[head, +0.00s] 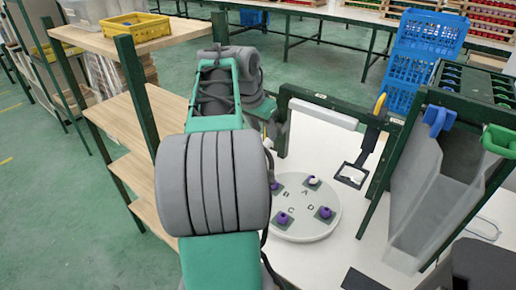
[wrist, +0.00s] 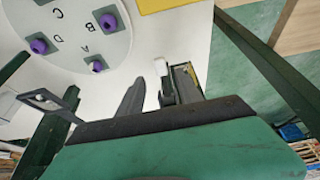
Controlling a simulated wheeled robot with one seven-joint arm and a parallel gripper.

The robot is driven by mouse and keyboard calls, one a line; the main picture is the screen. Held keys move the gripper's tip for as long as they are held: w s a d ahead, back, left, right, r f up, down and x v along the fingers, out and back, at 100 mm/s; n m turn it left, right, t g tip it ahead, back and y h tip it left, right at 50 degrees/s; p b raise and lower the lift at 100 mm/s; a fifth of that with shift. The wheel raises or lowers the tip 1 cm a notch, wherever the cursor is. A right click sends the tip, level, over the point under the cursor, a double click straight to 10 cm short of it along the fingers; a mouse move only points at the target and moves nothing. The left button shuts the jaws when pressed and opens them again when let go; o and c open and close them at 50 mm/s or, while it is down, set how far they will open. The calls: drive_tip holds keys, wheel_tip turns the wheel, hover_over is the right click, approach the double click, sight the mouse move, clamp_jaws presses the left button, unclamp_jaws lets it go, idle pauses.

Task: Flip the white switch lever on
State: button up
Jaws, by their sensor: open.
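In the wrist view, a slim white upright piece, which looks like the switch lever (wrist: 163,82), stands beside a dark, metallic box-like part (wrist: 187,84). My gripper (wrist: 156,76) is open; one dark grey finger shows to the left of the white piece. The other finger is hard to tell from the dark part at right. I cannot tell whether a finger touches the lever, or its on/off position. In the head view, my arm hides the gripper, and a small white part (head: 268,143) shows at the arm's right edge.
A round white turntable (head: 325,222) with lettered pads and purple-based pieces sits on the white table. A dark square-framed tool (head: 351,175) hangs from the green frame. Grey bins (head: 420,200) stand right; wooden shelves (head: 125,118) stand left.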

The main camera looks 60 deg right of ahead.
sight(267, 142)
drive_tip(key=b+x, duration=0.1)
drive_tip(key=x, duration=0.4)
drive_tip(key=shift+f, duration=0.35)
clamp_jaws()
idle(1.0)
